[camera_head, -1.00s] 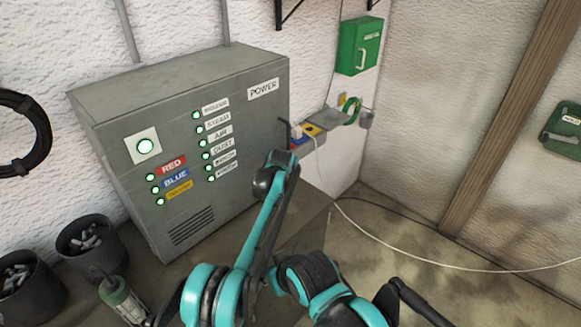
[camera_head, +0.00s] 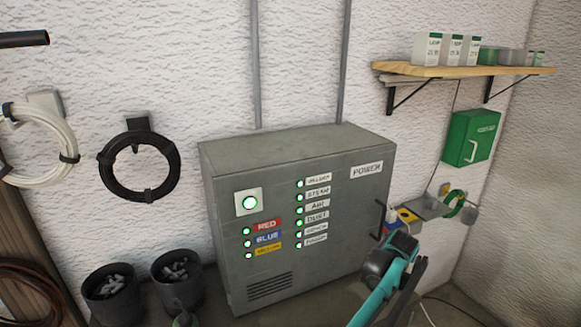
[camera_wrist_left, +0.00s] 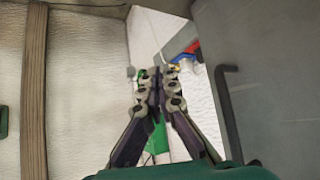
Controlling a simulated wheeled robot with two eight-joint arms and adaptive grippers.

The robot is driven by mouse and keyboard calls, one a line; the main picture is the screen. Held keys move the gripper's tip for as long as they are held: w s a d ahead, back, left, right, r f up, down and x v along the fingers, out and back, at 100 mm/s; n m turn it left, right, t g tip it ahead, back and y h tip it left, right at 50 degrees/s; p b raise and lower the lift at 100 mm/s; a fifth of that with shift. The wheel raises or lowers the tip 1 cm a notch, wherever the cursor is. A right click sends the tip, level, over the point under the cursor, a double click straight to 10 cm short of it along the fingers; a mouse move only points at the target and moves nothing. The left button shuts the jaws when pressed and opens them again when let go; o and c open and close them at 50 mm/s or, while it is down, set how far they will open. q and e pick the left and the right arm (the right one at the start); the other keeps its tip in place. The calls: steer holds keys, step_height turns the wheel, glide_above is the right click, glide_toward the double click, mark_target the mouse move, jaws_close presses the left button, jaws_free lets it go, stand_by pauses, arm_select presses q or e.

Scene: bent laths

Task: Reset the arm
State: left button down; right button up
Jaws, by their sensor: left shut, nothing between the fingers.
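My left gripper (camera_wrist_left: 156,80) shows in the left wrist view with its two dark fingers together and nothing between them. A grey panel with a black bar handle (camera_wrist_left: 232,115) stands to its right, apart from the fingers. In the head view a teal and black arm link of mine (camera_head: 378,292) reaches up from the bottom right, in front of the lower right part of the grey power cabinet (camera_head: 225,185). No gripper fingers can be made out there. My right gripper is not in view.
The cabinet's lamps glow green. A small shelf with colored items (camera_head: 425,207) and a green box (camera_head: 470,138) are at the right. A wooden shelf (camera_head: 450,71) is above. Two dark bins (camera_head: 112,312) (camera_head: 192,300) and wall coils (camera_head: 107,160) (camera_head: 12,110) are at the left.

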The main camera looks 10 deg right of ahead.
arm_select(q)
steer(key=w+a+r+n+y+b, duration=0.1)
steer(key=a+r+b, duration=0.1)
steer(key=a, duration=0.8)
steer(key=w+a+r+n+y+b, duration=0.1)
steer(key=a+r+b, duration=0.1)
steer(key=a, duration=0.9)
steer(key=s+a+n+y+b, duration=0.1)
steer(key=s+a+b, duration=0.35)
steer(key=a, duration=1.25)
steer(key=s+a+f+n+y+b, duration=0.15)
steer(key=s+a+f, duration=0.35)
steer(key=s+a, duration=0.8)
steer(key=s+a+f+n+y+b, duration=0.1)
steer(key=s+a+f+n+b, duration=0.1)
steer(key=s+a+f, duration=0.9)
steer(key=s+f+b, duration=0.1)
steer(key=s+f, duration=0.1)
steer(key=s, duration=0.1)
steer(key=shift+s+a+f+n+g, duration=0.25)
steer(key=shift+s+a+n+g, duration=0.05)
steer(key=shift+s+a+n, duration=0.1)
